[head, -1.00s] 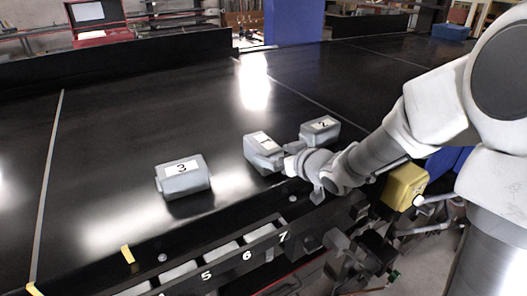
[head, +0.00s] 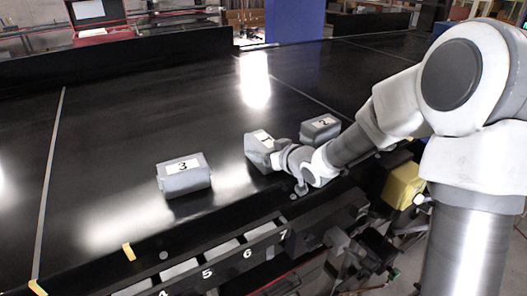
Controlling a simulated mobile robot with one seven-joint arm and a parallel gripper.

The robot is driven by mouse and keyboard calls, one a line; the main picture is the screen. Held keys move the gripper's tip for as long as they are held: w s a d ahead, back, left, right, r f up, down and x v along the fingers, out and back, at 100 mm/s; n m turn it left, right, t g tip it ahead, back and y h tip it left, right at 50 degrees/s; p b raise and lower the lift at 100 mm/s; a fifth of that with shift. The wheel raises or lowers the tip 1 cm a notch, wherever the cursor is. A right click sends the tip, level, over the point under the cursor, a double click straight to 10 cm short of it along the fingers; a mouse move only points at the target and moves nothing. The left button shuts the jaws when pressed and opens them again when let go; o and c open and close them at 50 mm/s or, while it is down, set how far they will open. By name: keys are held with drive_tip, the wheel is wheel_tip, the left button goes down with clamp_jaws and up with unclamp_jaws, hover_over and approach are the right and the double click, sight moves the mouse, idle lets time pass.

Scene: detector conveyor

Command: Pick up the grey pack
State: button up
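Three grey packs with white labels lie on the black conveyor in the head view: pack 1 (head: 254,153) in the middle, pack 2 (head: 321,133) behind it to the right, and pack 3 (head: 184,181) at the left. My gripper (head: 279,158) is low at the right side of pack 1 and overlaps its right end in the picture. The fingers are hidden by the wrist and the pack, so I cannot tell whether they touch or grip it. Pack 1 appears to rest on the belt. Packs 2 and 3 stand apart from my gripper.
A rack of numbered slots (head: 225,263) runs along the conveyor's front edge. A yellow box (head: 403,186) is below my arm at the right. A red case (head: 100,30) stands beyond the raised far edge. The belt left of pack 3 is clear.

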drive_tip(key=c, duration=1.2)
drive_tip(key=shift+r, duration=0.1)
clamp_jaws()
